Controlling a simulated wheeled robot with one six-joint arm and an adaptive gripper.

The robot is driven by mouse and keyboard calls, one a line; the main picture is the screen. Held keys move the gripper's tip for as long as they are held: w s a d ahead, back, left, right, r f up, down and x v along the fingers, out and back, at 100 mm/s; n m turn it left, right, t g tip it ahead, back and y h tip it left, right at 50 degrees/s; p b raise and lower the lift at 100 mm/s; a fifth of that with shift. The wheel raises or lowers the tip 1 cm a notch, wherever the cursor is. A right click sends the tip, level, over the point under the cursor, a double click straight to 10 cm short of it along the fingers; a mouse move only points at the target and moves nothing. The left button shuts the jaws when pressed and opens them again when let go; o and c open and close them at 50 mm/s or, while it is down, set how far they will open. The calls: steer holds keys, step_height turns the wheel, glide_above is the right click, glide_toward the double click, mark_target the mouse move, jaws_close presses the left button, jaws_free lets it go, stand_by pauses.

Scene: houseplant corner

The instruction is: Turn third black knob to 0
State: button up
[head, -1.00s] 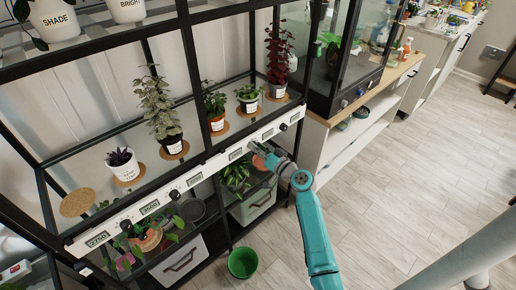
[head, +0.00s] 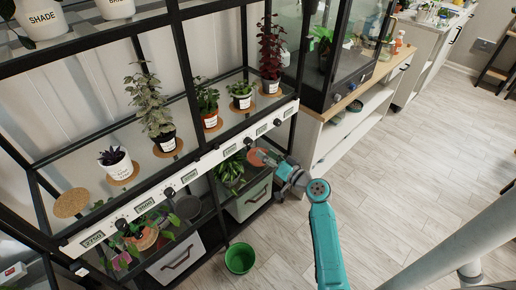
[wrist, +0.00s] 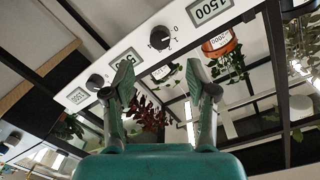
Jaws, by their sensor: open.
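A pale panel (head: 205,165) with black knobs and number displays runs along the shelf's front edge. Its black knobs include a first at left (head: 121,224), a second (head: 168,192), and two toward the right, one (head: 248,141) and the rightmost (head: 277,122). In the wrist view my gripper (wrist: 158,82) is open and empty. A knob with a dial scale (wrist: 160,38) shows beyond its fingers beside a 1500 display (wrist: 210,11); another knob (wrist: 95,82) is left.
Potted plants stand on cork mats above the panel, including a tall green one (head: 155,105) and a red one (head: 271,50). Below are more plants, drawers (head: 250,200) and a green bucket (head: 240,258). The wooden floor (head: 410,180) at right is clear.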

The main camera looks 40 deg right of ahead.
steer(key=s, duration=0.3)
steer(key=shift+s+r, duration=0.1)
steer(key=shift+s, duration=0.25)
steer(key=s+a+f+g+h, duration=0.1)
steer(key=s+a+f+g, duration=0.1)
steer(key=s+a+f, duration=0.5)
steer(key=s+a+f+g+h, duration=0.15)
steer(key=s+a+f, duration=0.25)
steer(key=s+a, duration=0.7)
steer(key=s+a+r+n+y, duration=0.1)
steer(key=s+a+r+n, duration=0.2)
steer(key=s+r, duration=0.4)
steer(key=s+a+r+n+y, duration=0.1)
steer(key=s+a+r+n, duration=0.2)
steer(key=s, duration=1)
steer(key=shift+a+r+t, duration=0.45)
steer(key=shift+a+r, duration=0.9)
steer(key=shift+r, duration=0.7)
steer(key=shift+y, duration=0.25)
